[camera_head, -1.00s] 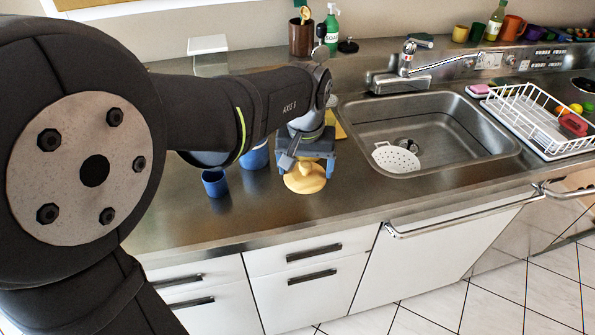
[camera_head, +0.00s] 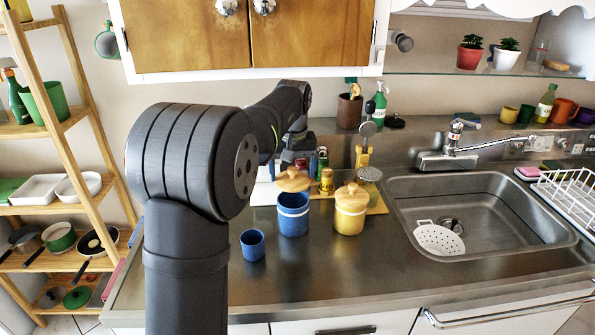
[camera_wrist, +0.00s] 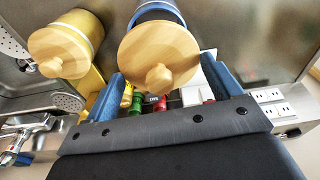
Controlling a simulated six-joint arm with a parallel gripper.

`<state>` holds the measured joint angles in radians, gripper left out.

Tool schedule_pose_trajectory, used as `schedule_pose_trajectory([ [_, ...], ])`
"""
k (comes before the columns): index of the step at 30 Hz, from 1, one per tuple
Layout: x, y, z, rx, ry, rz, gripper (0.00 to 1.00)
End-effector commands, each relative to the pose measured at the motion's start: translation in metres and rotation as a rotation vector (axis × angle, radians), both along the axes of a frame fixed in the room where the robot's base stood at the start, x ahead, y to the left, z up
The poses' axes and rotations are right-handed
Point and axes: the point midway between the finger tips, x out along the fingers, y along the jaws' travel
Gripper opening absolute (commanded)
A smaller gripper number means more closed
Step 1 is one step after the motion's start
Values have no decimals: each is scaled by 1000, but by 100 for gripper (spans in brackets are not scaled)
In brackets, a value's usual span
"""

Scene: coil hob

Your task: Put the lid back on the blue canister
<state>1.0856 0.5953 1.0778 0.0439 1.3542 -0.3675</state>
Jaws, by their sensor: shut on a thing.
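My gripper (camera_head: 292,163) is shut on a round wooden lid (camera_head: 292,181) with a knob. In the wrist view the lid (camera_wrist: 157,52) shows between the two blue fingers. The blue canister (camera_head: 293,220), with a white band, stands upright on the counter. The lid is over its mouth, slightly tilted, and part of the open rim shows below it. The lid looks just above the canister rather than seated; exact contact is hard to tell. In the wrist view the lid covers most of the canister (camera_wrist: 157,12).
A yellow canister (camera_head: 350,215) with its own wooden lid stands close on the right. A small blue cup (camera_head: 252,244) stands at front left. Small jars (camera_head: 326,180) are behind. The sink (camera_head: 480,215) lies further right. The front counter is clear.

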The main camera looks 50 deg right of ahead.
Motion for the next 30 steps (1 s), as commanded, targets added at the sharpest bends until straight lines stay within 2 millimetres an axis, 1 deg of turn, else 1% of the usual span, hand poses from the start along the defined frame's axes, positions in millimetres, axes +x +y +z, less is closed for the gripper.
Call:
schedule_pose_trajectory([
  [6,-1,0,-22,1,1,-1,61],
  [15,-1,0,-46,0,0,-1,61],
  [21,-1,0,-51,0,0,-1,61],
  [30,-1,0,-52,0,0,-1,61],
])
